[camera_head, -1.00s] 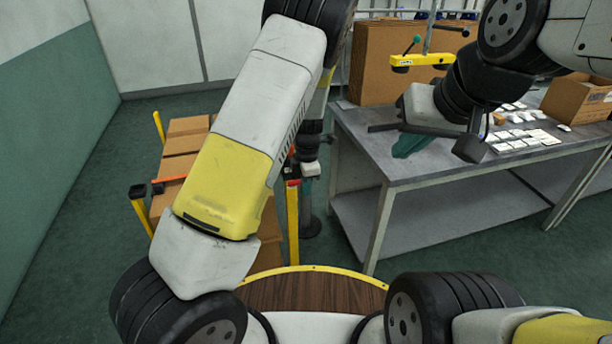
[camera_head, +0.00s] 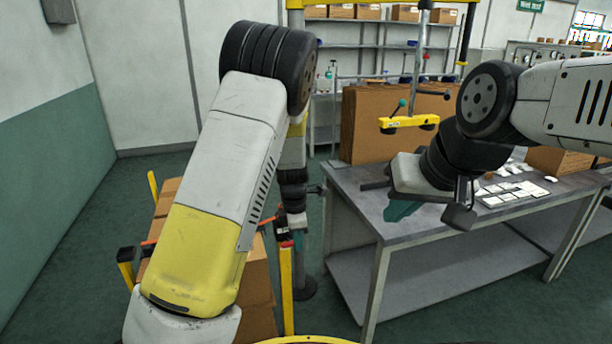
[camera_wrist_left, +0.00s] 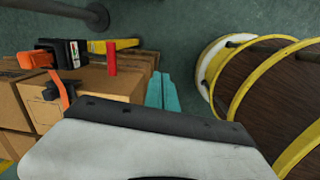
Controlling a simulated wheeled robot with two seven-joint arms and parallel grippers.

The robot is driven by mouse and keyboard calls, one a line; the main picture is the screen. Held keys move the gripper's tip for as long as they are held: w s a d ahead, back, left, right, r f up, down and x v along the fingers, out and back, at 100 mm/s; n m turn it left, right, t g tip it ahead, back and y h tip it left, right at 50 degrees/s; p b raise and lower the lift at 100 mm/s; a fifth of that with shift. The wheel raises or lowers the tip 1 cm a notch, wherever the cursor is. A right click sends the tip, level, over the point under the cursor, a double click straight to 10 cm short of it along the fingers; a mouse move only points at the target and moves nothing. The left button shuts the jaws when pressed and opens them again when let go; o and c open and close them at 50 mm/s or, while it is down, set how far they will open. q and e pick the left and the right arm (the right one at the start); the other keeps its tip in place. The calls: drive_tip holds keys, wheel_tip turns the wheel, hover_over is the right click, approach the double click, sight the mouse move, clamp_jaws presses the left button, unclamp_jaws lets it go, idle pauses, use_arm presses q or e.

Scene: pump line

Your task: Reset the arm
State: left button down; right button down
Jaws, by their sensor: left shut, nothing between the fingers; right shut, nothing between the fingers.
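My left arm (camera_head: 232,170) rises in the head view from the bottom left to a black elbow joint, then drops behind its own forearm. My left gripper (camera_wrist_left: 162,92) shows as two teal fingers in the left wrist view, shut together with nothing between them. They point down over the floor, between the cardboard boxes and a round wood-topped part with yellow rims. My right gripper (camera_head: 402,210), with teal fingers, is shut and empty at the near left part of the grey table in the head view. I cannot tell its height above the top.
The grey table (camera_head: 345,182) carries white parts (camera_head: 510,190) and a large cardboard block (camera_head: 370,125). Cardboard boxes (camera_head: 258,285) with yellow posts stand at the lower left; they also show in the left wrist view (camera_wrist_left: 105,85). Floor at the far left is clear.

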use_arm(q)
drive_tip(key=s+a+r+m+t+h, duration=0.1)
drive_tip(key=s+a+r+m+h, duration=0.3)
drive_tip(key=r, duration=0.6)
drive_tip(key=s+a+r+m+t+y, duration=0.1)
drive_tip(key=s+r+m, duration=0.5)
drive_tip(key=r, duration=0.4)
drive_tip(key=s+a+r+m+t, duration=0.1)
drive_tip(key=s+a+r+m, duration=0.1)
drive_tip(key=s, duration=0.3)
drive_tip(key=s+a+r+m+t+y, duration=0.1)
drive_tip(key=s+a+r+m, duration=0.1)
drive_tip(key=s+m, duration=0.3)
drive_tip(key=s+a+r+m+t, duration=0.1)
drive_tip(key=s+a+r+m, duration=0.1)
drive_tip(key=s, duration=0.3)
drive_tip(key=shift+r+m, duration=0.8)
drive_tip(key=shift+r, duration=0.1)
